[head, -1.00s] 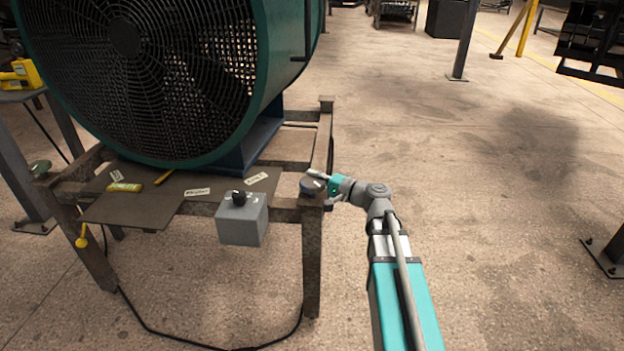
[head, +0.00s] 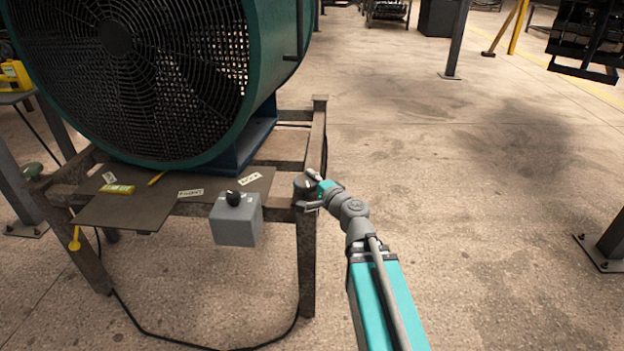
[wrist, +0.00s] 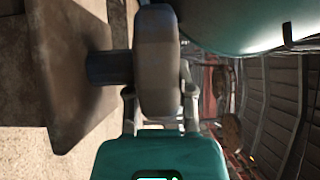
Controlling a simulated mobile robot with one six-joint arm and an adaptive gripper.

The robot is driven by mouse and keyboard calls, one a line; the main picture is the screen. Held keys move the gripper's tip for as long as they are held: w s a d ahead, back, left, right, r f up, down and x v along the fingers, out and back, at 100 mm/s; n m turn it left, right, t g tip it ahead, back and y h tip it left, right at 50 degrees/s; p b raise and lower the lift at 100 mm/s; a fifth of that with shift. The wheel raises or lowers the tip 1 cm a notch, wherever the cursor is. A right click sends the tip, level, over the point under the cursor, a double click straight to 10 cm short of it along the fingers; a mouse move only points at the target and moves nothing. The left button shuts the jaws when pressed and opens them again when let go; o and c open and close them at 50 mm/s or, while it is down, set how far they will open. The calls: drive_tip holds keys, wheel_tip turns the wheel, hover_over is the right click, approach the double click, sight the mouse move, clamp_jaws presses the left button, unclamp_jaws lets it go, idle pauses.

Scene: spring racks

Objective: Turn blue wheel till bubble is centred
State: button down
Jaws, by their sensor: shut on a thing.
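The wheel (head: 304,184) sits at the near right corner of the metal stand; it looks dark blue-grey. My gripper (head: 309,191) is shut on its rim from the right. In the wrist view, the wheel (wrist: 158,60) appears as a thick greyish disc on a short dark shaft, with my gripper's fingers (wrist: 159,95) on both sides of it. A small yellow-green level (head: 117,189) lies on the dark plate below the fan. Its bubble is too small to make out.
A large teal fan (head: 115,40) stands on the metal stand (head: 308,255). A grey box with a black knob (head: 235,220) hangs at the front edge, left of the wheel.

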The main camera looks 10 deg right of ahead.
drive_tip(key=shift+c, duration=2.4)
unclamp_jaws()
drive_tip(key=shift+w+n+g+y, duration=0.15)
drive_tip(key=shift+n+g+y, duration=0.15)
drive_tip(key=shift+n+y, duration=0.25)
